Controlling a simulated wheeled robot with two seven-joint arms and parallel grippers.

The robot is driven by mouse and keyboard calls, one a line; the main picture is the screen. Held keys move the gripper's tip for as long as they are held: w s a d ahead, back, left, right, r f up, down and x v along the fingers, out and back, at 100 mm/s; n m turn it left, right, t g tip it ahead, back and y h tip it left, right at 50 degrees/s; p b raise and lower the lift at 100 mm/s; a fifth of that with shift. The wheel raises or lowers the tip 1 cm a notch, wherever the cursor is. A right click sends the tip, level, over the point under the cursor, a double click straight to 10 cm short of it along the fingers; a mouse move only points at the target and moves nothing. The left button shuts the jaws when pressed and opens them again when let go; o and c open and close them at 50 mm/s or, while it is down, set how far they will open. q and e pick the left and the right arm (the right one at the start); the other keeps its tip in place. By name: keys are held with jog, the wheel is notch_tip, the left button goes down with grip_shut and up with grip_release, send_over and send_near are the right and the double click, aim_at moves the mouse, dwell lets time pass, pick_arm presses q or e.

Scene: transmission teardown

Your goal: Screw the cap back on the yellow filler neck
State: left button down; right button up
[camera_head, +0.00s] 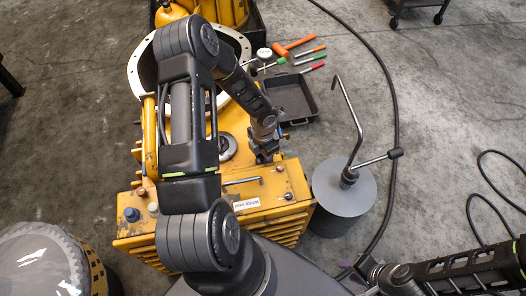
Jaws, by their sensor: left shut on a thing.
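The large yellow transmission housing (222,222) fills the left middle, its open bell ring (134,75) at the back. My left arm crosses over it and hides much of its top. My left gripper (265,153) points down over the housing's right rear edge, shut on a small part that its fingers mostly hide. I cannot tell whether that part is the cap. A yellow tube (148,128) stands at the housing's left side; I cannot tell whether it is the filler neck. My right gripper (375,271) is low at the right, too dark to read its jaws.
A grey drum (344,205) with a bent crank handle (349,120) stands right of the housing. A black tray (293,96) and several tools, including an orange hammer (290,48), lie behind. A black hose (392,110) runs over the floor. Open floor lies right.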

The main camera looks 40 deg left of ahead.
pick_arm(q)
jog(key=shift+r+p, duration=0.35)
jog(key=shift+p, duration=0.1)
jog(key=shift+w+f+m+p, duration=0.1)
jog(key=shift+f+m+p, duration=0.2)
jog(key=shift+m, duration=0.2)
pick_arm(e)
notch_tip(320, 180, up, 2)
jog(key=shift+r, duration=0.25)
pick_arm(q)
jog(key=c, duration=1)
grip_release()
jog(key=o, duration=0.4)
jog(key=shift+o, duration=0.4)
jog(key=o, duration=0.3)
jog(key=shift+s+f, duration=0.15)
jog(key=shift+s, duration=0.05)
jog(key=shift+d, duration=0.2)
jog(key=shift+c, duration=0.2)
pick_arm(e)
jog(key=shift+r, duration=0.1)
